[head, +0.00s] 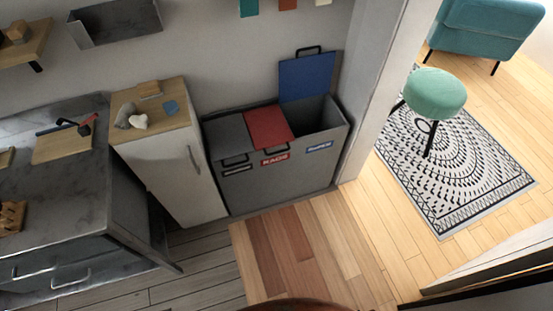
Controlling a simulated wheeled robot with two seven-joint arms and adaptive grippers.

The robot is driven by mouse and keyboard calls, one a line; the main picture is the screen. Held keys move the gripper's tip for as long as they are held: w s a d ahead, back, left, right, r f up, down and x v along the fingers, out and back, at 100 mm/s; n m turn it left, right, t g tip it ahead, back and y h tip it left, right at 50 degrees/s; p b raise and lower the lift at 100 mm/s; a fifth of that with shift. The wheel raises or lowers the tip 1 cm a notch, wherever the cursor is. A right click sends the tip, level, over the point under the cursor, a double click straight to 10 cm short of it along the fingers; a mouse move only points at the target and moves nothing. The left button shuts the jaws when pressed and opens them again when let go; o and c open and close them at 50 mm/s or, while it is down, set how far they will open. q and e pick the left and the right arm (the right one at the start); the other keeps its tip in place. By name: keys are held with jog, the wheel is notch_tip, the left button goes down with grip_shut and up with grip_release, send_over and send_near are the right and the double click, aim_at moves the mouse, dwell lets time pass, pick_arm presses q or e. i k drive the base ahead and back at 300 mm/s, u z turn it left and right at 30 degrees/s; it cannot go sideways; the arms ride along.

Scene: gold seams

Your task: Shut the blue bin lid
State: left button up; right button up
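The blue bin lid (306,77) stands open, raised upright against the wall at the back of a dark grey bin unit (275,178). It has a dark handle (309,50) along its top edge. Below it the right compartment (316,119) is open, and its inside looks dark. The red lid (268,128) in the middle and the grey lid (232,137) at the left lie shut. Labels show on the unit's front, including a blue one (319,147) under the open compartment. Neither of my grippers is in view.
A white cabinet (173,172) with small items on its wooden top stands left of the bins. A grey counter (60,200) is further left. A wall edge (375,90) borders the bins on the right. The wooden floor (300,250) before the bins is clear.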

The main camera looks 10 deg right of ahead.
aim_at(306, 77)
jog(key=k, duration=0.65)
jog(key=u, duration=0.45)
jog(key=i, duration=1.4)
jog(key=z, duration=0.4)
